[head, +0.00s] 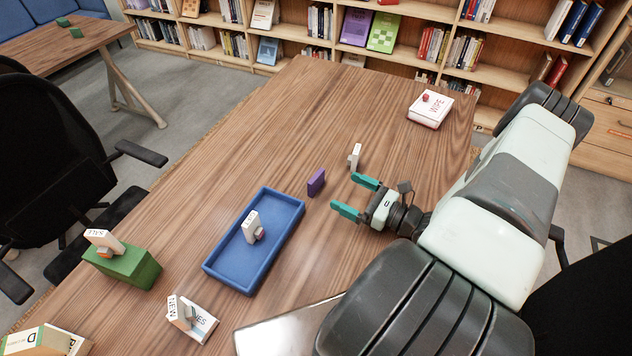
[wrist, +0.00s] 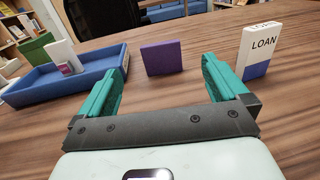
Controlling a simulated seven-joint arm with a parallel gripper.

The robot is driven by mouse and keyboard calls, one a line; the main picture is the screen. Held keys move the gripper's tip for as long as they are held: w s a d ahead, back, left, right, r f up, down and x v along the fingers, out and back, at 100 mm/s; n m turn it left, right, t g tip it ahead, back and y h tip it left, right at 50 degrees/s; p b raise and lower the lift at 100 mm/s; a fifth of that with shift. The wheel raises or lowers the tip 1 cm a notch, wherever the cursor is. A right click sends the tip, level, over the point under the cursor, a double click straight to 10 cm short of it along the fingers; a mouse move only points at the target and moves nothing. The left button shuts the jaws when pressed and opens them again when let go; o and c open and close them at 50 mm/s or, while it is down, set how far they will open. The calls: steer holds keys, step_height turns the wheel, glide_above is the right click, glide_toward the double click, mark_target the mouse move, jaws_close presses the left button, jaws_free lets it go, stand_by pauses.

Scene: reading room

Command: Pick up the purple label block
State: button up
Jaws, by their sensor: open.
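The purple label block (head: 316,182) stands upright on the wooden table, just right of the blue tray. In the wrist view the purple block (wrist: 161,58) stands ahead of my gripper (wrist: 160,80), between the lines of its two teal fingers and beyond their tips. My gripper (head: 351,196) is open and empty, low over the table to the right of the block. The fingers point toward the block and are apart from it.
A white-and-blue LOAN block (wrist: 259,48) stands close by my right finger. The blue tray (head: 212,267) holds a white block (head: 250,225). Bare table (head: 290,110) lies beyond.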

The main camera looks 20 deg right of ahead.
mark_target(319, 177)
steer(key=x, duration=1)
steer(key=shift+w+a, duration=0.2)
steer(key=c, duration=1.1)
